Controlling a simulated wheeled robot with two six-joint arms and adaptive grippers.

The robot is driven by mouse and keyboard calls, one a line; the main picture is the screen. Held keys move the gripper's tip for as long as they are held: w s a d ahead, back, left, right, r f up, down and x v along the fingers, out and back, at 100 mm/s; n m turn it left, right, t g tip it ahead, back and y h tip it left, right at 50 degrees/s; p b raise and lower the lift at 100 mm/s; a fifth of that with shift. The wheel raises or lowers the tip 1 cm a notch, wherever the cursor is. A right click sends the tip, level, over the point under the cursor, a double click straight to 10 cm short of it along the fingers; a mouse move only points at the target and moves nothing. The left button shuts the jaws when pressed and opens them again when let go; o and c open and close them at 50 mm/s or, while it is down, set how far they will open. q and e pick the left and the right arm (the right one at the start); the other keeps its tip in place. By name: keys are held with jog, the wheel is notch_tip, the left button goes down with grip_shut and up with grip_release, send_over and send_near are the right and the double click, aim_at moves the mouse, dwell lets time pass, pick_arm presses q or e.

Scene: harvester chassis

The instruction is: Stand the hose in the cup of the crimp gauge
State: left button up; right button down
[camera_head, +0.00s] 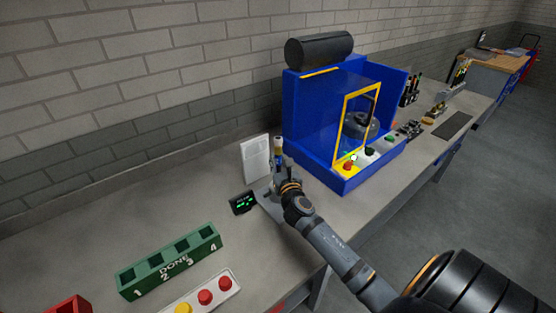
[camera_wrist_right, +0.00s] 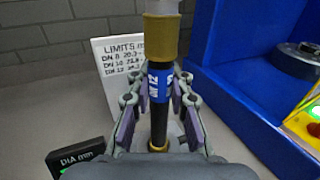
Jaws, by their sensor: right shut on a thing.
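The hose (camera_wrist_right: 158,110) is black with a blue DN 12 band and a brass fitting with a pale end at its top. It stands about upright between the fingers of my right gripper (camera_wrist_right: 157,88), which is shut on it. In the head view the hose (camera_head: 279,148) shows above my right gripper (camera_head: 280,180). The crimp gauge (camera_head: 243,202) has a dark display with green digits, also at the lower left of the wrist view (camera_wrist_right: 82,158). A brass ring shows at the hose's lower end; I cannot tell whether the hose sits in the cup. My left gripper is out of view.
A white limits card (camera_head: 256,158) stands behind the hose. A blue machine (camera_head: 312,125) with a yellow-framed opening stands just right. A green numbered DONE rack (camera_head: 170,262) and a button panel (camera_head: 205,297) are at the front left. The bench left of the gauge is clear.

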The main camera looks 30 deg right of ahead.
jog(key=shift+f+b, duration=0.45)
jog(key=shift+f, duration=0.2)
jog(key=c, duration=1.1)
grip_release()
jog(key=v, duration=1.2)
